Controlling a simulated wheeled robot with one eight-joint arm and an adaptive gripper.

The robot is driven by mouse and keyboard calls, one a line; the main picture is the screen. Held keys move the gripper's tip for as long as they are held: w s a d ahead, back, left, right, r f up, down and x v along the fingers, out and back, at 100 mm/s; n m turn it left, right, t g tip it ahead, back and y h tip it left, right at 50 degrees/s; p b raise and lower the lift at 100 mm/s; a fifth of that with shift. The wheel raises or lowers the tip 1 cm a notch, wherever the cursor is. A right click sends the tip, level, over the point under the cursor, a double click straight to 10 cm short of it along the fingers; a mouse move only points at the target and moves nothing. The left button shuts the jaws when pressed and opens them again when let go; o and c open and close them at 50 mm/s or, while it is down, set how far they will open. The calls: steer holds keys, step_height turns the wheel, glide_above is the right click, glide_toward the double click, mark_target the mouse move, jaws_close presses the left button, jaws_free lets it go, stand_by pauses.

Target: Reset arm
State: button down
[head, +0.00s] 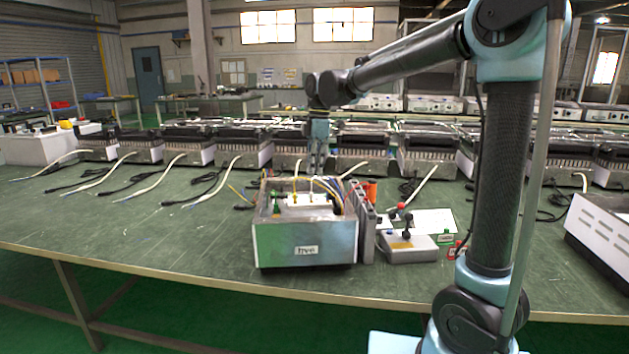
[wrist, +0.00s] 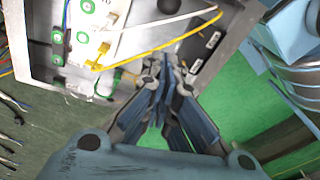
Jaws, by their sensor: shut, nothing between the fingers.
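My arm reaches from the right over the green table (head: 150,235). My gripper (head: 317,172) hangs pointing down just above and behind the open metal box (head: 305,245) with wires in it. In the wrist view my gripper (wrist: 165,65) has its fingers together, shut with nothing between them.
A grey block with joystick-like knobs (head: 407,245) stands right of the box. A row of black-and-white units (head: 190,145) with cables lines the table's back. A white vented case (head: 600,230) is at the right edge. The table's front left is clear.

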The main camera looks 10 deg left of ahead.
steer(key=s+d+f+m, duration=0.15)
steer(key=d+m, duration=0.25)
steer(key=d, duration=0.4)
steer(key=s+d+m+t, duration=0.1)
steer(key=s+d+m, duration=0.2)
steer(key=d, duration=0.6)
steer(key=s+d+f+m, duration=0.15)
steer(key=d+m, duration=0.25)
steer(key=d, duration=0.4)
steer(key=s+d+f+m+t, duration=0.2)
steer(key=s+d+f+m, duration=1)
steer(key=s+d+f, duration=0.3)
steer(key=shift+d+f+m+h, duration=0.3)
steer(key=shift+d+f, duration=0.05)
steer(key=shift+d, duration=0.35)
